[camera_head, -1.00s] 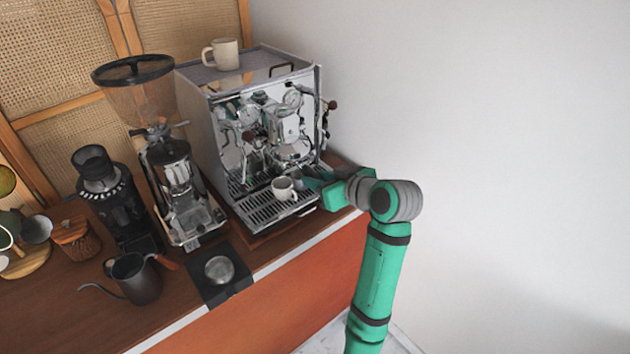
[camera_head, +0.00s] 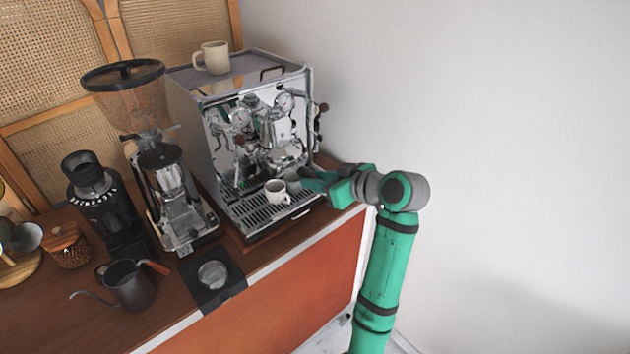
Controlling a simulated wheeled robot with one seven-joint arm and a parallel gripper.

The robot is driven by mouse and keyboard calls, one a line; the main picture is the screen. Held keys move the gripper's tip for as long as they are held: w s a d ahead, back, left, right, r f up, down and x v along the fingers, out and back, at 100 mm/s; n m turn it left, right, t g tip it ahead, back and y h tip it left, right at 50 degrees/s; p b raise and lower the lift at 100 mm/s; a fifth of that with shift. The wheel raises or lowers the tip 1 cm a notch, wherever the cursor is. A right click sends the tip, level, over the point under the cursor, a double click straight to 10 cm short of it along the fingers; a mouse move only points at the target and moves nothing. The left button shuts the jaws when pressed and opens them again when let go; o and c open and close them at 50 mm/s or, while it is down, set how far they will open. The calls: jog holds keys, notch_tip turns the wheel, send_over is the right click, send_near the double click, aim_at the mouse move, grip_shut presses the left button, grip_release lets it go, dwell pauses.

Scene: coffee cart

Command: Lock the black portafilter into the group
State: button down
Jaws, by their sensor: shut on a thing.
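The chrome espresso machine (camera_head: 250,140) stands at the back right of the counter. Its group (camera_head: 278,130) is on the front face, above the drip tray. My gripper (camera_head: 306,180) is at the machine's front right, level with the space above the drip tray, and its fingers point left toward the group. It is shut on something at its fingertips. I take this to be the black portafilter, but the fingers and the small scale hide most of it. I cannot tell whether it touches the group. A white cup (camera_head: 277,191) stands on the drip tray (camera_head: 262,215), just left of the gripper.
A grinder with a hopper (camera_head: 165,190) stands left of the machine. A darker grinder (camera_head: 105,205) and a black kettle (camera_head: 130,285) are farther left. A black tamping mat (camera_head: 232,291) lies at the counter's front edge. A mug (camera_head: 212,58) sits on the machine.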

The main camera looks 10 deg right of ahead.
jog(key=shift+r, duration=0.1)
jog(key=c, duration=1.4)
grip_release()
jog(key=shift+s+d+r, duration=0.1)
jog(key=shift+s+d, duration=0.05)
jog(key=shift+d, duration=0.1)
jog(key=v, duration=1)
jog(key=shift+s, duration=0.2)
